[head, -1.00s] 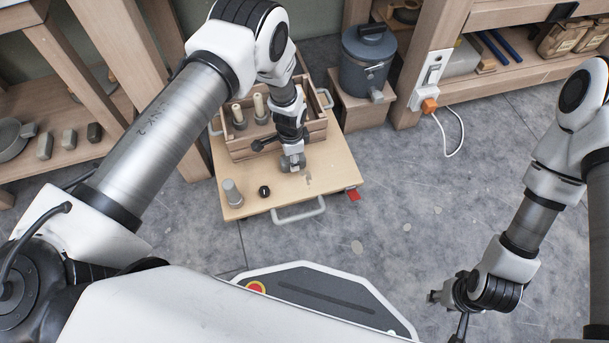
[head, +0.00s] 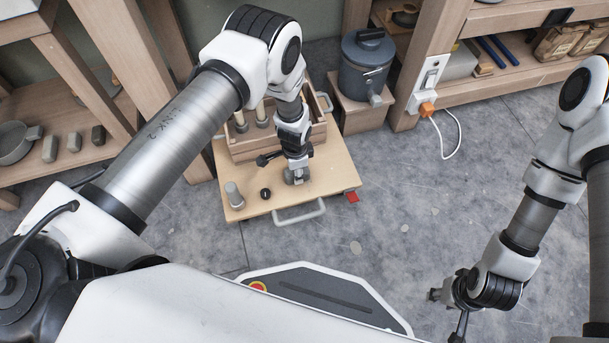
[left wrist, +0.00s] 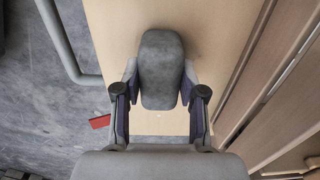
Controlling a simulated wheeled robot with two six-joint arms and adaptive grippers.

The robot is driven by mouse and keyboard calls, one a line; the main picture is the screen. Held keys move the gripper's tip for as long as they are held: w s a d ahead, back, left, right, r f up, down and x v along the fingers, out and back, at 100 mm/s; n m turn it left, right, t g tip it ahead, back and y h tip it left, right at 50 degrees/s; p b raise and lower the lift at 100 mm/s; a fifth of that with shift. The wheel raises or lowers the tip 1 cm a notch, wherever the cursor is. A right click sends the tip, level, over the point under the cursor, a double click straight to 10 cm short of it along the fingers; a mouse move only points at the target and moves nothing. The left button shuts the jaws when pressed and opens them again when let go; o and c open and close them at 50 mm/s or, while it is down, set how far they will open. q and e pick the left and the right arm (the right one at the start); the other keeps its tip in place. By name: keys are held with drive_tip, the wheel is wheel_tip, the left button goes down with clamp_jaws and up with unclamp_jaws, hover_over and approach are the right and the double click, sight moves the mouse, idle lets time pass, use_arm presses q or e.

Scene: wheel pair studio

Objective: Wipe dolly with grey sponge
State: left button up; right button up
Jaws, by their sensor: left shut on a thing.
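The dolly (head: 335,172) is a light wooden board on the floor with grey handles. It also shows in the left wrist view (left wrist: 113,30). My left gripper (head: 296,172) is shut on the grey sponge (left wrist: 162,68), which is low at the dolly's top near its front edge. In the left wrist view the sponge sits between both fingers (left wrist: 160,95). I cannot tell whether it touches the board. A faint dark mark shows on the board beside the sponge in the left wrist view. My right gripper (head: 455,305) hangs over the floor at lower right; its fingers are unclear.
On the dolly stand a wooden crate (head: 243,150) with bottle-like items, a grey cylinder (head: 234,196) and a small black knob (head: 265,193). A red tag (head: 352,197) is at its right corner. A grey pot (head: 368,65) stands behind right. Floor to the right is clear.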

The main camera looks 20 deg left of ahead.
use_arm(q)
drive_tip(key=shift+s+d, duration=0.2)
drive_tip(key=shift+s, duration=0.25)
drive_tip(key=shift+f, duration=0.15)
drive_tip(key=shift+p, duration=0.4)
idle(0.4)
drive_tip(key=shift+s+d+r, duration=0.2)
drive_tip(key=s+d, duration=0.1)
drive_tip(key=s+p, duration=0.1)
drive_tip(key=shift+s+d, duration=0.3)
drive_tip(key=shift+d, duration=0.05)
drive_tip(key=shift+s+d+p, duration=0.25)
drive_tip(key=shift+s+p, duration=0.05)
drive_tip(key=shift+s, duration=0.05)
